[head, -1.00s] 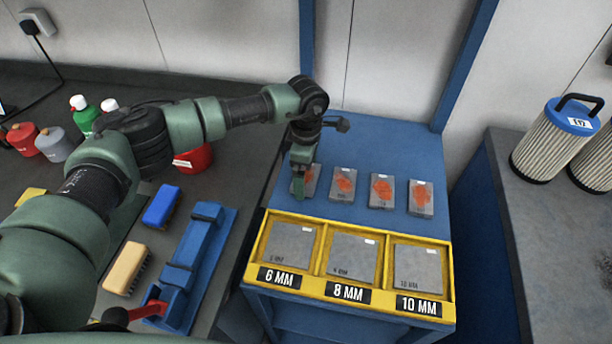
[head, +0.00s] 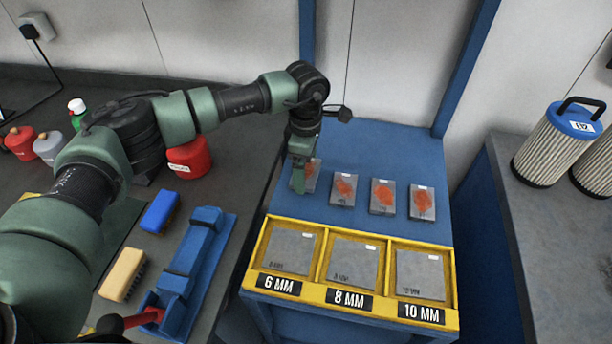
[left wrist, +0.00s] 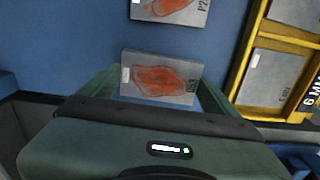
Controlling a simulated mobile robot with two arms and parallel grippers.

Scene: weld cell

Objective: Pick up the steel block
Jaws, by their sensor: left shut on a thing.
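Several steel blocks with orange-red patches stand in a row on the blue table top. The leftmost steel block (head: 313,176) is in my left gripper (head: 299,183), which hides part of it in the head view. In the left wrist view this block (left wrist: 160,79) sits between the two green fingers, its patch and a small white label showing. The gripper is shut on it, and it appears slightly raised from the table. Another block (left wrist: 172,8) lies just beyond it. In the head view the others are a second (head: 343,189), a third (head: 382,196) and more to the right. My right gripper is not in view.
A yellow-framed tray (head: 318,290) with bays marked 6 MM, 8 MM and 10 MM, each holding a grey plate, is along the table's front. A blue clamp-like fixture (head: 193,255) and brushes are on the left bench. The blue table (head: 390,150) is clear behind the blocks.

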